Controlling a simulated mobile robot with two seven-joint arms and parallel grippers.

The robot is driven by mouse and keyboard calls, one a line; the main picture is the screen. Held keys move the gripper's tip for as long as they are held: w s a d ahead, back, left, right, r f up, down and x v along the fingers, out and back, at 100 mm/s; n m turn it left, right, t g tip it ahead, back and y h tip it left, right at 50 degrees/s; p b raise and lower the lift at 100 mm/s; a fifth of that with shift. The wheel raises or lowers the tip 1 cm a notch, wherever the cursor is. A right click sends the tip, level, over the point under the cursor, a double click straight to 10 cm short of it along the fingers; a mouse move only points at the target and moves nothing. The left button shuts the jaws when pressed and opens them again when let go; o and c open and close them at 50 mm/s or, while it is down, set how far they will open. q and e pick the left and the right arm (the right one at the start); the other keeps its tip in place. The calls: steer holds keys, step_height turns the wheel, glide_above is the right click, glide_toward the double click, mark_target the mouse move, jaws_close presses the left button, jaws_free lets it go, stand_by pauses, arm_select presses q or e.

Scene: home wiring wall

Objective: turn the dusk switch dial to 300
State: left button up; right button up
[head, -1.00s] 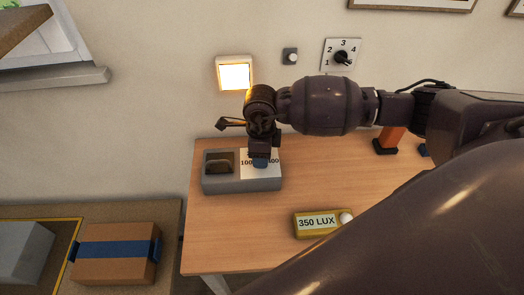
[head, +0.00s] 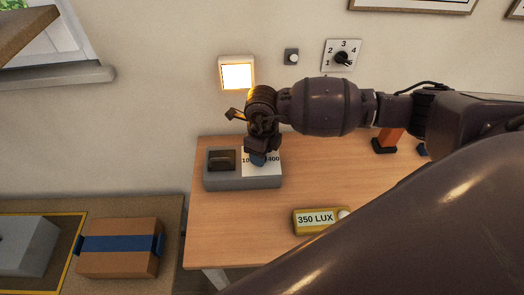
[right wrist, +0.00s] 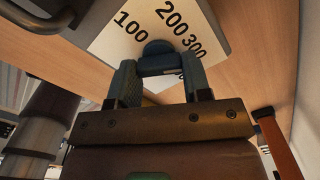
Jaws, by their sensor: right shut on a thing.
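The dusk switch is a grey box (head: 225,182) on the wooden table, with a white scale plate (head: 272,168) on its top. In the right wrist view the plate (right wrist: 112,45) reads 100, 200 and 300; in the head view 400 shows at its right side. My right gripper (right wrist: 160,72) points down at the plate, shut on the blue dial (right wrist: 158,52), with one finger on each side. The dial's pointer is hidden, so its setting cannot be read. My left gripper is in neither view.
A lit square lamp (head: 237,73), a small grey unit (head: 291,56) and a 1–4 rotary switch (head: 342,57) are on the wall. A cardboard box (head: 120,262) stands at lower left.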

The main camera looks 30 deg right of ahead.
steer(key=o, duration=0.9)
step_height(320, 180, up, 11)
steer(key=shift+f, duration=0.1)
stand_by(0.6)
